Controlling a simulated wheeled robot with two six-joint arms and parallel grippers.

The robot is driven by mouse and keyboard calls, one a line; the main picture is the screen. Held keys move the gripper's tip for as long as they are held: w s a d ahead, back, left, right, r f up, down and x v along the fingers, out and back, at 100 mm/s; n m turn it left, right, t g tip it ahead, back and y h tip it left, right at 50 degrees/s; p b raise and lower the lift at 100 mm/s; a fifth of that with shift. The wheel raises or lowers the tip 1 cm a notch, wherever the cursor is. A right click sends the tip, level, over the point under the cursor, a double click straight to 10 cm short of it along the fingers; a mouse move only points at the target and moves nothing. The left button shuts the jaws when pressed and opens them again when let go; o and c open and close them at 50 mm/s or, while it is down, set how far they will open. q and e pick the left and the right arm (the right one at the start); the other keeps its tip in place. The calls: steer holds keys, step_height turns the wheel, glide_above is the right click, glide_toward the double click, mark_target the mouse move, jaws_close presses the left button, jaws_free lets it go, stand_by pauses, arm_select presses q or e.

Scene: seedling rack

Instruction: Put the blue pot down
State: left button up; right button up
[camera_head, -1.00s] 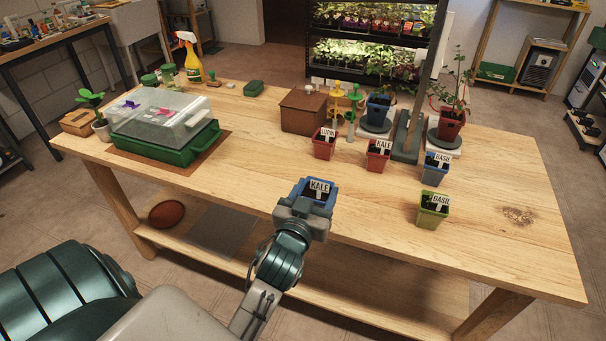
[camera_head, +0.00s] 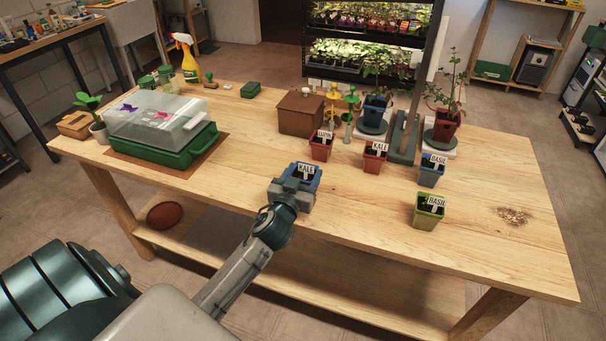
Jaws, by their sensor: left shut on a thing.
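My left gripper (camera_head: 291,194) is shut on a blue pot (camera_head: 312,180) with a white label reading KALE. The pot is upright near the front edge of the wooden table (camera_head: 250,150). I cannot tell whether its base touches the tabletop, as the gripper hides its lower part. Another blue pot (camera_head: 430,177), labelled BASIL, stands on the table to the right. A third blue pot (camera_head: 375,112) with a plant stands on a dark round base at the back. My right gripper is not in view.
Red pots labelled LUPIN (camera_head: 320,150) and KALE (camera_head: 374,160) stand behind the held pot. A green BASIL pot (camera_head: 427,216) is to the right. A green tray with a clear lid (camera_head: 160,125) is at left. The tabletop between tray and held pot is clear.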

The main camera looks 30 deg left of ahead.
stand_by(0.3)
arm_select(q)
steer(key=o, duration=1.1)
steer(key=shift+c, duration=0.2)
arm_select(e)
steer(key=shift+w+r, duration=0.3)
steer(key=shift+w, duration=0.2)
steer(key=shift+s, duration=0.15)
arm_select(q)
steer(key=shift+s, duration=0.25)
steer(key=b+v, duration=0.3)
steer(key=v, duration=0.8)
steer(key=shift+s+d, duration=0.2)
steer(key=shift+s, duration=0.05)
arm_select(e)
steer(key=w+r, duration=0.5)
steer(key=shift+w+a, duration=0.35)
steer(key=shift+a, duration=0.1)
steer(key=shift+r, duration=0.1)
